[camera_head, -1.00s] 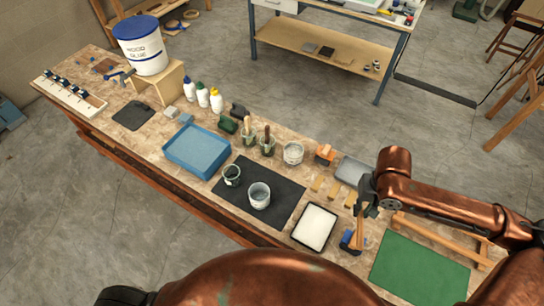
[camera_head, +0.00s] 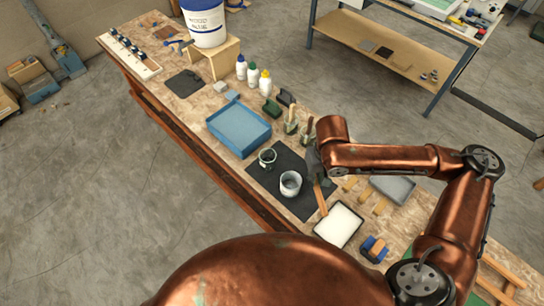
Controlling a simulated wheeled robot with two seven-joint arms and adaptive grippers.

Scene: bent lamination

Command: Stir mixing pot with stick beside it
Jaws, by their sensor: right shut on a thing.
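The mixing pot (camera_head: 290,184), a light grey cup, stands upright on a black mat (camera_head: 302,209) on the workbench. My right gripper (camera_head: 315,172) is shut on a wooden stick (camera_head: 321,199), just to the right of the pot. The stick hangs down from the jaws, slightly tilted, and is apart from the pot in the picture. The fingertips are dark and small, partly hidden by my arm. My left gripper is not in view.
A small dark pot (camera_head: 267,157) stands left of the mixing pot. A blue tray (camera_head: 239,128), brush jars (camera_head: 291,128) and glue bottles (camera_head: 252,74) stand behind. A white tray (camera_head: 339,225) and a blue-and-wood tool (camera_head: 374,249) lie in front.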

